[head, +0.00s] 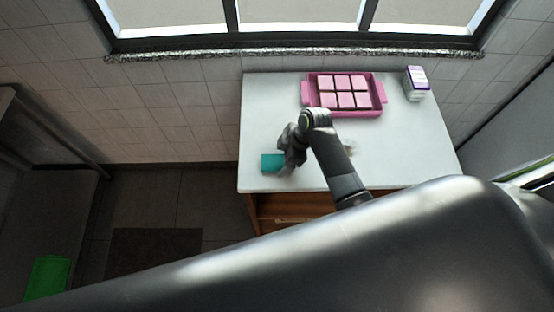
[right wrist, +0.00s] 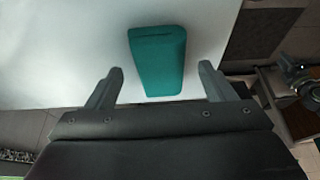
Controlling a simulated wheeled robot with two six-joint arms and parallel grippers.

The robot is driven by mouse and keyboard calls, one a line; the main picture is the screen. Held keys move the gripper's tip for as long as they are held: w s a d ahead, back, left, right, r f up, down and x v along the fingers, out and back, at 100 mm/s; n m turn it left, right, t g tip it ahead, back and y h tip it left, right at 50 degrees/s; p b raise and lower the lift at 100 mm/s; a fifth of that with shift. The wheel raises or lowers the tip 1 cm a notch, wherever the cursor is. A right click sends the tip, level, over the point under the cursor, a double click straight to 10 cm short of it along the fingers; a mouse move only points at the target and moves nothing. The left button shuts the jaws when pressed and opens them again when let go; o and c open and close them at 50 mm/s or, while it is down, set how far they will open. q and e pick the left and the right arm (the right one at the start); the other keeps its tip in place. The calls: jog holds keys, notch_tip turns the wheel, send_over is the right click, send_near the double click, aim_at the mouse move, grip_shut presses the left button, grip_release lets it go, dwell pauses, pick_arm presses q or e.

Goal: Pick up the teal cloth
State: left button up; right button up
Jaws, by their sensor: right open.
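The teal cloth (head: 271,163) lies as a folded block near the left front edge of the white table. In the right wrist view the cloth (right wrist: 158,60) lies ahead of the fingers and roughly between their lines, tilted slightly. My right gripper (head: 283,158) is over the table beside the cloth, on its right in the head view, and hides part of it. In the right wrist view its two fingers (right wrist: 160,82) are wide apart, with nothing gripped between them. My left gripper is not in view.
A pink tray (head: 376,111) with several pink squares stands at the back of the white table (head: 262,105). A white and purple carton (head: 416,83) stands at the back right. A green object (head: 47,279) is at the lower left.

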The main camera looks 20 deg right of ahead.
aim_at(281, 160)
jog(key=shift+x, duration=0.75)
jog(key=c, duration=1.1)
jog(key=shift+o, duration=0.2)
jog(key=shift+r, duration=0.1)
notch_tip(281, 160, up, 10)
jog(key=b, duration=0.1)
jog(key=shift+b, duration=0.35)
jog(key=o, duration=0.4)
jog(key=c, duration=0.3)
